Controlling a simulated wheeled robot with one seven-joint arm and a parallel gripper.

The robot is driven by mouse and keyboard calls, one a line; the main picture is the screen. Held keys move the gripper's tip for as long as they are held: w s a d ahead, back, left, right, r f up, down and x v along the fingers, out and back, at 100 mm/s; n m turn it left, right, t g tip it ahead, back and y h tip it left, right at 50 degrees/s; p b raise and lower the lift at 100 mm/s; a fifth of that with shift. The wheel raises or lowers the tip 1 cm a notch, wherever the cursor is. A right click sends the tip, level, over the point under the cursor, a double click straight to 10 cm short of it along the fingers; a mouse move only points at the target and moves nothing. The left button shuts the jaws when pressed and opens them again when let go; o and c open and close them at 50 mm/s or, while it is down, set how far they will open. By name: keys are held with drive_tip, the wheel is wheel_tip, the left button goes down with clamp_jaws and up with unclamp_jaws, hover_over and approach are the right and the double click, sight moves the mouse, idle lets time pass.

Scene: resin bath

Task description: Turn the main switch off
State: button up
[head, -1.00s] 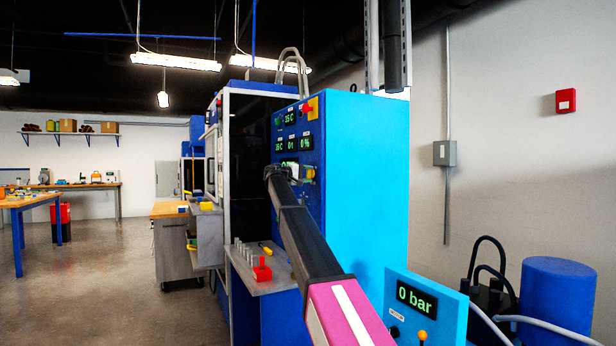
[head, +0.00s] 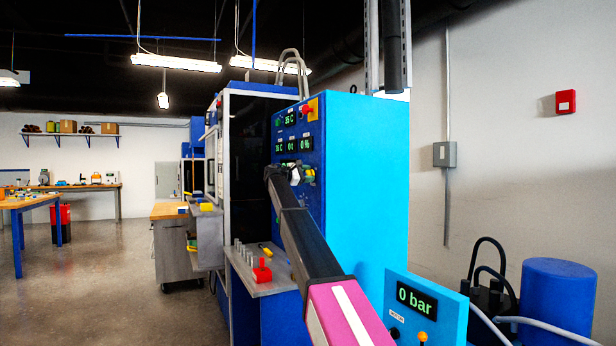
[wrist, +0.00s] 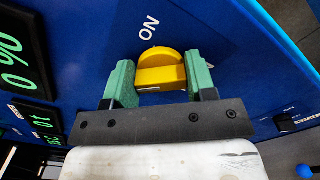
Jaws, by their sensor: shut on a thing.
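The main switch is a round yellow knob with a raised bar grip (wrist: 160,75) on the blue panel in the wrist view. A white ON label (wrist: 149,28) stands just above it there, and the bar lies crosswise to the direction of that label. My gripper (wrist: 160,80) has its green fingers on both ends of the bar and is shut on it. In the head view my gripper (head: 308,174) is at the front panel of the blue cabinet (head: 365,190), below the displays. The knob is mostly hidden there by my arm.
A red and yellow switch (head: 309,109) sits higher on the panel. Green-lit displays (wrist: 20,62) are left of the knob in the wrist view. A shelf (head: 258,284) with a red block juts out below. A pump unit reading 0 bar (head: 416,300) stands front right.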

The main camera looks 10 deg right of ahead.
drive_tip(key=shift+n, duration=0.6)
drive_tip(key=o, duration=0.9)
drive_tip(key=shift+o, duration=0.2)
drive_tip(key=shift+a, duration=0.1)
drive_tip(key=v, duration=1)
drive_tip(key=shift+s+a, duration=0.15)
drive_tip(key=shift+a, duration=0.2)
